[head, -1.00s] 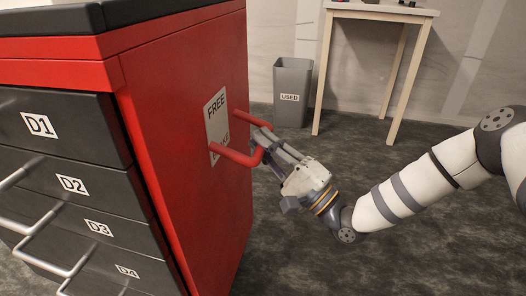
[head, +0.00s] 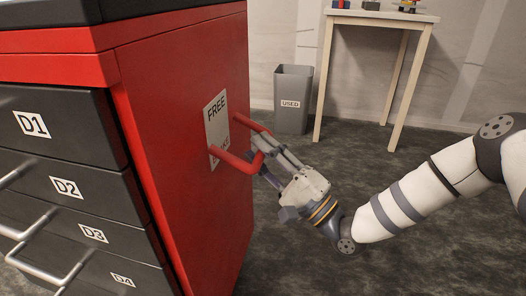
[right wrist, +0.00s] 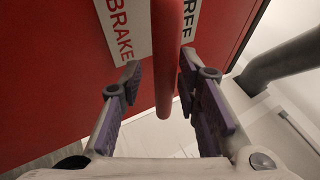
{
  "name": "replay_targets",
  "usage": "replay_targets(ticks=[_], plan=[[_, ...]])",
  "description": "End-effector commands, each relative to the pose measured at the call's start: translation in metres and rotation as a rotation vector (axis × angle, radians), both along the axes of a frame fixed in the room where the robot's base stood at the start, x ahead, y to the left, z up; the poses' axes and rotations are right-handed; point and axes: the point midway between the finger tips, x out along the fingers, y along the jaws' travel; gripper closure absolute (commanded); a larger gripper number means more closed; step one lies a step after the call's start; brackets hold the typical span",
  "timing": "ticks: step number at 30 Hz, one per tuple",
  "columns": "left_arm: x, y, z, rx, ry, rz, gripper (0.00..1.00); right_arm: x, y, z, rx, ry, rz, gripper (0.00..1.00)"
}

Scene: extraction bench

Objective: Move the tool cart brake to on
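The red tool cart (head: 190,110) fills the left of the head view. Its side carries a white label (head: 214,115) reading FREE at the top, its lower word partly covered. The label also shows in the right wrist view (right wrist: 120,35), with BRAKE readable. A red bar-like brake handle (head: 237,161) sticks out from this side. My right gripper (head: 270,152) is at the handle's outer end. In the right wrist view, the red bar (right wrist: 166,60) lies between the open fingers of the gripper (right wrist: 160,88), closer to the right finger, with a gap on the left. My left gripper is out of view.
Dark drawers (head: 50,150) with protruding metal handles face left on the cart. A grey bin (head: 292,95) marked USED and a pale table (head: 375,16) with small objects stand behind. The carpet (head: 300,262) right of the cart is clear apart from my arm.

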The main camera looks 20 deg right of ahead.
Motion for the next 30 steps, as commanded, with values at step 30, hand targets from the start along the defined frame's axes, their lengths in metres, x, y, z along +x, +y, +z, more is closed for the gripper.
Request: replay_targets(ticks=[30], plan=[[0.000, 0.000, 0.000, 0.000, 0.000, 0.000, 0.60, -0.093, -0.056, -0.050, 0.002, -0.004, -0.001, 0.65]])
